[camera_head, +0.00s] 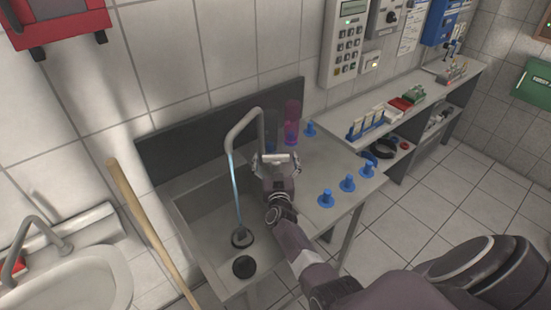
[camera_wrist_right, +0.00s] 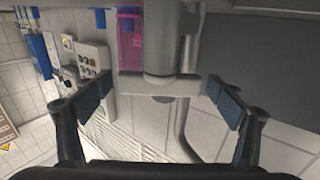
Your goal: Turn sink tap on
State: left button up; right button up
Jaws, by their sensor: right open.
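The metal tap's bent spout (camera_head: 238,125) rises over the sink (camera_head: 192,208) in the head view. A thin pale blue stream (camera_head: 235,190) runs from the spout's end down into the basin. My right gripper (camera_head: 277,160) is beside the tap, at the basin's right side, and largely hides the tap's base. In the right wrist view my right gripper (camera_wrist_right: 160,98) is open, its two dark-padded fingers on either side of the tap's grey body and crossbar handle (camera_wrist_right: 160,84). Gaps show between the fingers and the handle. My left gripper is out of view.
A pink bottle (camera_head: 291,125) stands behind the gripper, near the wall. Several blue knobs (camera_head: 326,198) stand on the counter to the right. A wooden handle (camera_head: 150,225) leans at the sink's left. A side bench (camera_head: 440,82) holds racks. Open floor lies right.

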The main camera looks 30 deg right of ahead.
jog(key=v, duration=0.7)
jog(key=shift+s+a, duration=0.15)
jog(key=shift+s, duration=0.05)
dwell(0.5)
